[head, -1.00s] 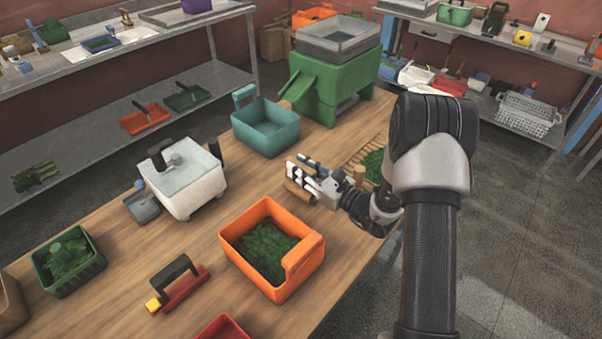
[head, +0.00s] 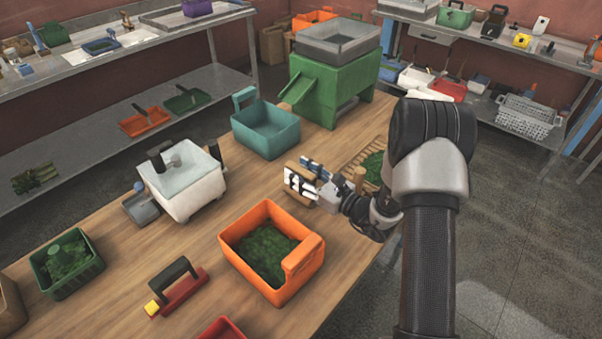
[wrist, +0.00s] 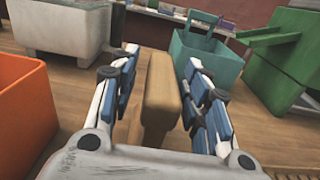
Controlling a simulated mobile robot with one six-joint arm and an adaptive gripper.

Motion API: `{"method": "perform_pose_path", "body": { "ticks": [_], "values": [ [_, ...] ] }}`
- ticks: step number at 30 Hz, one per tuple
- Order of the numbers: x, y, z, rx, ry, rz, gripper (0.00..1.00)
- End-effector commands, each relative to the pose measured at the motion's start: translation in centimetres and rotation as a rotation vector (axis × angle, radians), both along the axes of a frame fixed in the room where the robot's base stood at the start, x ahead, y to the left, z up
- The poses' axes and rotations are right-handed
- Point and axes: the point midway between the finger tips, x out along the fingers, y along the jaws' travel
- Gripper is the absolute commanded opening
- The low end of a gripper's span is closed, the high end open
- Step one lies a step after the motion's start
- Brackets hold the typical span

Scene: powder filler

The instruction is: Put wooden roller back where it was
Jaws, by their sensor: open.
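The wooden roller (wrist: 161,100) shows in the wrist view as a tan wooden piece standing between the fingers of my gripper (wrist: 158,78). Gaps show between the wood and the blue pads, clearest on the right. In the head view my gripper (head: 303,178) is low over the table, its fingers apart around the roller (head: 291,192). The fingers hide much of the roller there, and I cannot tell its full shape or how it rests on the table.
An orange bin (head: 232,250) with green matter stands nearer, a teal bin (head: 272,137) and green machine (head: 325,92) beyond. A white tub (head: 190,190) is to the left. A slatted mat (head: 362,152) and wooden peg (head: 360,176) lie close to my wrist. Bare table lies left of the gripper.

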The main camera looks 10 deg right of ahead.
Motion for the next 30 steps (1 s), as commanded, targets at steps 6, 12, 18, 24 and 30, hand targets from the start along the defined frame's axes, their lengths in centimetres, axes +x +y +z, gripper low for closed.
{"method": "perform_pose_path", "body": {
  "ticks": [6, 12, 18, 24, 30],
  "values": [
    [-0.9, -0.8, 0.4, 0.000, 0.001, -0.004, 0.43],
    [-4.3, -3.4, 0.5, 0.001, 0.003, -0.007, 0.43],
    [-7.6, -5.6, 0.5, 0.002, 0.001, -0.005, 0.43],
    [-9.4, -6.8, 0.4, -0.001, 0.000, -0.001, 0.43],
    [-10.7, -3.3, 3.9, -0.085, -0.044, 0.160, 0.43]
  ]
}}
